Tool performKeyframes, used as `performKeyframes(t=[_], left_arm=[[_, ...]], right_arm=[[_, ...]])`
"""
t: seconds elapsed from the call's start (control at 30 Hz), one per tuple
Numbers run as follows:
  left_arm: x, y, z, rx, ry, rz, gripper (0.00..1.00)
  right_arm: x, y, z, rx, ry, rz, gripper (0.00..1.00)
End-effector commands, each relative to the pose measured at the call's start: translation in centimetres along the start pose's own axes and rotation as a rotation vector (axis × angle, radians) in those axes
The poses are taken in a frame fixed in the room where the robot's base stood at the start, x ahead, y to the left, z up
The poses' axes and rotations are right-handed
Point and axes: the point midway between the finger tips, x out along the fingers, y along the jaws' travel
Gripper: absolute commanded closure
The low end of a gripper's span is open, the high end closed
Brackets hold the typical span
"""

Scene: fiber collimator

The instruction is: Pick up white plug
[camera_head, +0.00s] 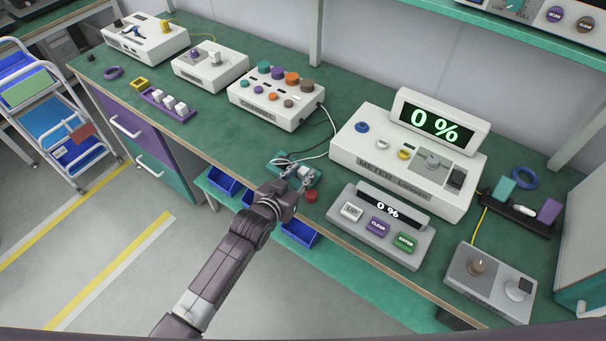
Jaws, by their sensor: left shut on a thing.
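My left gripper (298,179) reaches over the green bench from the front edge. It is shut on a small white plug (304,172), which shows at its fingertips, partly hidden by them. The plug is just above or on a small teal base (313,181); I cannot tell whether they touch. A white cable (316,157) runs from near the plug toward the back. My right gripper is not in view.
The meter box (395,165) stands right of the gripper, with a grey button panel (378,241) in front. A red knob (311,196) lies close by. A multi-knob box (272,99) stands back left. Blue bins (299,234) hang below the edge.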

Motion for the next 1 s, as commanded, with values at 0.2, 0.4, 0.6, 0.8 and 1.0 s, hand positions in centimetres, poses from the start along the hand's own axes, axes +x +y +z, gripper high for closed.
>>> performKeyframes(t=[0.2, 0.4, 0.6, 0.8, 1.0], left_arm=[[0.0, 0.1, 0.1, -0.001, -0.003, 0.002, 0.98], [0.0, 0.1, 0.1, -0.001, -0.003, 0.001, 1.00], [-0.1, 0.1, -0.2, -0.001, -0.001, 0.001, 1.00], [-0.8, 0.0, -2.1, 0.000, 0.003, 0.001, 1.00], [-2.5, 0.0, -6.2, 0.001, 0.007, 0.000, 1.00]], right_arm=[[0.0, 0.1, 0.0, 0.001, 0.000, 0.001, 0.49], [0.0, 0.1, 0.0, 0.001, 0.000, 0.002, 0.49], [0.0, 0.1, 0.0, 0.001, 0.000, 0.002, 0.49], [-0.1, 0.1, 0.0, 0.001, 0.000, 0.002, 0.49], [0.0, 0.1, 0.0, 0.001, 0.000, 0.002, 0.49]])
